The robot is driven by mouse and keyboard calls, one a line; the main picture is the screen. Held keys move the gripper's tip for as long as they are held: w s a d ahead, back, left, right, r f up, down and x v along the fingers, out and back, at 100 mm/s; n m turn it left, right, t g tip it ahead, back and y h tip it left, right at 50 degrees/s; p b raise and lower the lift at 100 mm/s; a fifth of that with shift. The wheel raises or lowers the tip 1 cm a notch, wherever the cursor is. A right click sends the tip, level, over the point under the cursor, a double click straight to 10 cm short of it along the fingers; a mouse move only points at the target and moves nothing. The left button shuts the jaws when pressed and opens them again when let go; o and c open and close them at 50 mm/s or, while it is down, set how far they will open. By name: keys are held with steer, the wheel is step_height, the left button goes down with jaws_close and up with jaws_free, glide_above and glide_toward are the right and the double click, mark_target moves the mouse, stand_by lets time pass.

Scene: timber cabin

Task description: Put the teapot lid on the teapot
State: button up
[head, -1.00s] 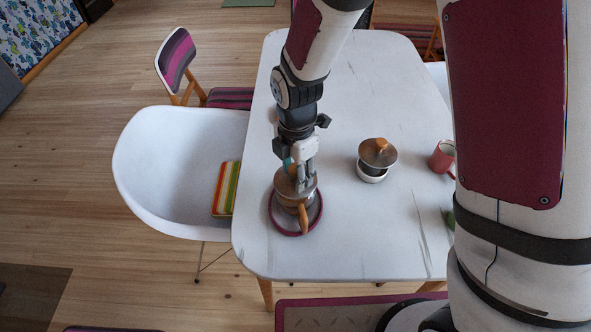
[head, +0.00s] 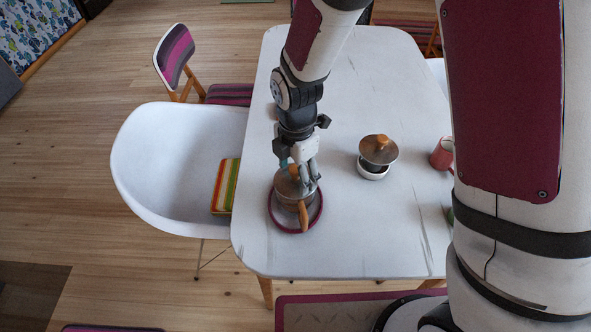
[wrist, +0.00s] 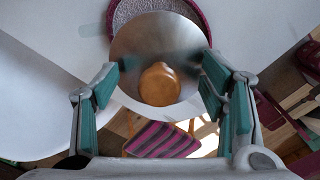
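The metal teapot (head: 286,204) stands on a round purple-rimmed mat (head: 318,219) near the table's left edge, its wooden handle toward the front. A round metal lid (head: 283,184) with a wooden knob sits on top of it and looks level. In the wrist view the lid (wrist: 130,45) is a shiny disc, its knob (wrist: 159,84) between my fingers. The lid hides the teapot's body there. My gripper (head: 299,172) is just above the lid, also seen in the wrist view (wrist: 161,72). Its fingers are spread wide, with clear gaps to the knob.
A second metal lid (head: 378,150) with a wooden knob is over a small white dish (head: 373,174) to the right. A red mug (head: 442,154) stands at the right. A white chair (head: 165,170) is against the table's left side. The front of the white table (head: 345,250) is clear.

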steer(key=shift+r, duration=0.1)
step_height(320, 180, up, 12)
stand_by(0.5)
stand_by(0.4)
steer(key=s+d+r+m+t, duration=0.2)
steer(key=s+d+r+m, duration=0.4)
steer(key=d+r+m, duration=0.6)
steer(key=s+d+r+m+t, duration=0.2)
steer(key=s+d+m, duration=0.4)
steer(key=s+m, duration=0.4)
steer(key=r+m, duration=0.1)
steer(key=m, duration=0.2)
steer(key=shift+d+r+m+t, duration=0.2)
steer(key=shift+m+t, duration=0.1)
